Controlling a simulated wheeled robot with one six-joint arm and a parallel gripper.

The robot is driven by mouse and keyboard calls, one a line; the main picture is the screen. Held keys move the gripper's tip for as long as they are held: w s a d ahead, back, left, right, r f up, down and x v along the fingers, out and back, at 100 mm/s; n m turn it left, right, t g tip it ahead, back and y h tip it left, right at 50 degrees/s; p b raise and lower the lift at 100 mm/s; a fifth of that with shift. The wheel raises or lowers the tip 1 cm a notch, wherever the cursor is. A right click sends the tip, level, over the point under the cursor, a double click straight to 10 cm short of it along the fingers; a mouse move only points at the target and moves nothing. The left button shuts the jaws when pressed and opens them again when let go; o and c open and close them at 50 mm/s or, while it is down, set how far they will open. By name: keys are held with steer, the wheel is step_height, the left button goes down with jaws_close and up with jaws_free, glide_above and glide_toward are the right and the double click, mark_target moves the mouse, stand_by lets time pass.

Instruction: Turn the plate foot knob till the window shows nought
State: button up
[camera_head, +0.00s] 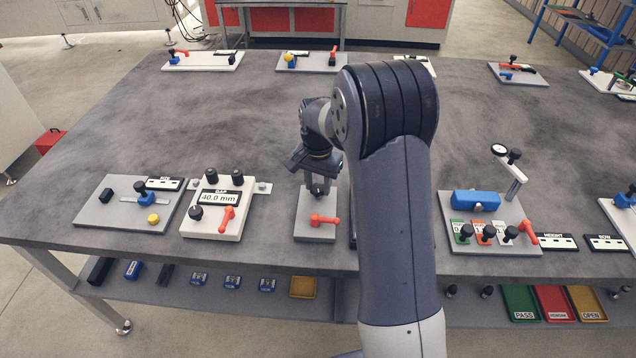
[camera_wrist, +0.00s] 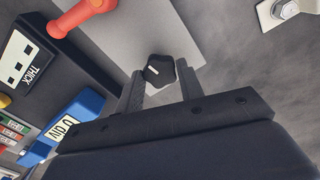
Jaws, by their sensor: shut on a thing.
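The black plate foot knob (camera_wrist: 160,70), with a white mark on its top, stands at the end of a light grey plate (camera_wrist: 135,28). My gripper (camera_wrist: 163,84) has a finger on each side of the knob and is shut on it. In the head view my gripper (camera_head: 318,191) is over the back of the small grey plate (camera_head: 312,229), hiding most of the knob. A blue block (camera_wrist: 84,112) in the wrist view bears a white window (camera_wrist: 68,130) with tilted "div" text. Its last figure looks like 0; I cannot tell whether another figure precedes it.
A red lever (camera_head: 324,220) is on the plate's front half. A white gauge block (camera_head: 215,222) reading 40.0 mm stands to the left. My arm hides the table to the right; beyond it is a grey plate (camera_head: 470,240) with a blue block.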

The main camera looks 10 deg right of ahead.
mark_target(318, 188)
stand_by(0.3)
steer(key=o, duration=1)
steer(key=shift+r, duration=0.1)
step_height(318, 188, up, 11)
steer(key=shift+f+b, duration=0.2)
steer(key=shift+b, duration=0.1)
step_height(318, 188, down, 11)
steer(key=shift+r+p, duration=0.1)
steer(key=shift+p, duration=0.25)
